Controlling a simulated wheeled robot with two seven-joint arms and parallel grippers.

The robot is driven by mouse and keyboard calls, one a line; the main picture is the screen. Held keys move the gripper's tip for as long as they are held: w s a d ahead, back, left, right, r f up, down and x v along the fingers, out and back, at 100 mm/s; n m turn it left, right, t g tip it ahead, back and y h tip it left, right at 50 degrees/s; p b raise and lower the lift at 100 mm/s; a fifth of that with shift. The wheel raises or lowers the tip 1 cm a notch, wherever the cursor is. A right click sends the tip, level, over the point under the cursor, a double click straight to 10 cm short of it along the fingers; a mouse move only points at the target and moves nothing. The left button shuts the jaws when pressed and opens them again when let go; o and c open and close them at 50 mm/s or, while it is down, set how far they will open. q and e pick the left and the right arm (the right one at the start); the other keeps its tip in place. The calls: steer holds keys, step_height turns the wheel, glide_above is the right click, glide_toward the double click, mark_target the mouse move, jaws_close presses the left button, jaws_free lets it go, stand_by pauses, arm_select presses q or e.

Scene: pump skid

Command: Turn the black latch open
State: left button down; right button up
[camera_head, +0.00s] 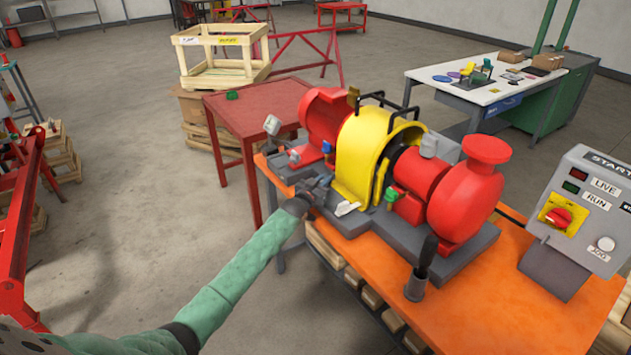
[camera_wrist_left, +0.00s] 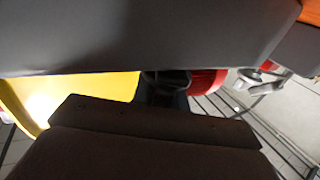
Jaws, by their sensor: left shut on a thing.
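The pump skid (camera_head: 375,240) has a yellow guard (camera_head: 360,150) between a red motor (camera_head: 325,118) and a red pump (camera_head: 465,200). My left gripper (camera_head: 320,187) is at the guard's lower left side, low over the grey base. It is shut on a small dark part that appears to be the black latch, mostly hidden by the fingers in the head view. In the left wrist view the dark latch (camera_wrist_left: 163,88) shows in the narrow gap, with the yellow guard (camera_wrist_left: 95,87) beside it. The latch's exact angle cannot be told. My right gripper is not in view.
The skid stands on an orange bench (camera_head: 480,300). A control box (camera_head: 590,205) with a red knob is at the right, and a black-handled tool (camera_head: 422,270) stands at the front. Black handles (camera_head: 395,108) top the guard. A red table (camera_head: 245,110) is behind.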

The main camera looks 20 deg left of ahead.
arm_select(q)
steer(key=shift+n+y, duration=0.4)
steer(key=shift+y, duration=0.3)
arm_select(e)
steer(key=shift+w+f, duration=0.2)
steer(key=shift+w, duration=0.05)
arm_select(q)
steer(key=shift+a, duration=0.1)
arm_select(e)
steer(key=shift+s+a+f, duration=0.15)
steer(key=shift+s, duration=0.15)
arm_select(q)
steer(key=c, duration=1.4)
jaws_free()
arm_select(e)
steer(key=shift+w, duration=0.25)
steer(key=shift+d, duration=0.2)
